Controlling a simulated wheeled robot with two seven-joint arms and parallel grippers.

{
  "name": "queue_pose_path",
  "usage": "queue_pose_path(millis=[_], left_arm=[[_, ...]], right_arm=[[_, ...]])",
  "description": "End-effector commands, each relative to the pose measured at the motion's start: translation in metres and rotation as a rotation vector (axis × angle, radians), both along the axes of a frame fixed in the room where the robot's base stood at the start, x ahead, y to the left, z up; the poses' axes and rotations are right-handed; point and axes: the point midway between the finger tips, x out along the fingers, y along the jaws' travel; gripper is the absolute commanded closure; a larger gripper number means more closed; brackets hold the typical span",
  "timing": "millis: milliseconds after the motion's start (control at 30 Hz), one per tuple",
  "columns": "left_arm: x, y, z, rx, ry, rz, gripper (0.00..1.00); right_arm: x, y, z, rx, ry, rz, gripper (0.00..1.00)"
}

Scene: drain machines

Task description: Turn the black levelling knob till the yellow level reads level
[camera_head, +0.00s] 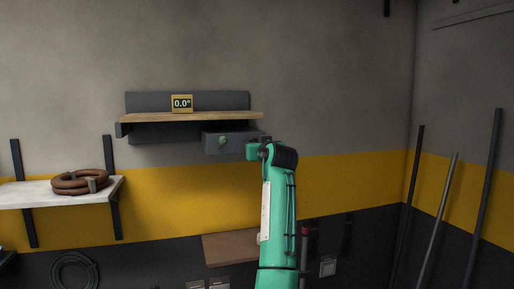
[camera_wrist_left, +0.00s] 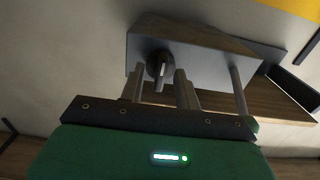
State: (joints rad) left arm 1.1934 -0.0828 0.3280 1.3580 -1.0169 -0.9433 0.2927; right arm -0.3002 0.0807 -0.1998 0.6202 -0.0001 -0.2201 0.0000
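The yellow level (camera_head: 182,103) stands on the wooden shelf board (camera_head: 160,117) and its display reads 0.0°. My left gripper (camera_wrist_left: 160,84) is open, with a finger on each side of the knob and gaps visible. Whether the fingertips reach around the knob I cannot tell. In the head view my left gripper (camera_head: 258,151) is at the box's right end.
A white shelf (camera_head: 30,193) with a coiled brown hose (camera_head: 80,182) is at the left. Several dark poles (camera_head: 484,180) lean in the right corner. A brown surface (camera_head: 228,248) is low behind my arm. The wall around the shelf is clear.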

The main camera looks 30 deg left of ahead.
Motion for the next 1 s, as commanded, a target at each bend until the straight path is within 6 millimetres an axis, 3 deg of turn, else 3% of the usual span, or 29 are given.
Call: queue_pose_path(millis=[267, 500, 600, 700, 1000], left_arm=[[-0.008, -0.009, -0.001, 0.002, -0.003, 0.000, 0.67], [-0.041, -0.048, -0.003, 0.000, -0.005, -0.002, 0.67], [-0.056, -0.066, -0.003, -0.001, -0.004, -0.003, 0.67], [-0.068, -0.081, -0.003, -0.001, -0.002, -0.002, 0.67], [-0.089, -0.105, 0.000, 0.001, -0.001, -0.001, 0.67]], right_arm=[[0.000, -0.001, -0.006, -0.001, 0.000, 0.000, 0.64], [0.001, 0.000, -0.023, -0.002, 0.005, 0.000, 0.64], [0.020, 0.002, -0.023, 0.001, -0.017, -0.002, 0.64], [0.027, 0.003, -0.025, 0.002, -0.022, -0.003, 0.64], [0.036, 0.006, -0.026, 0.003, -0.026, -0.005, 0.64]])
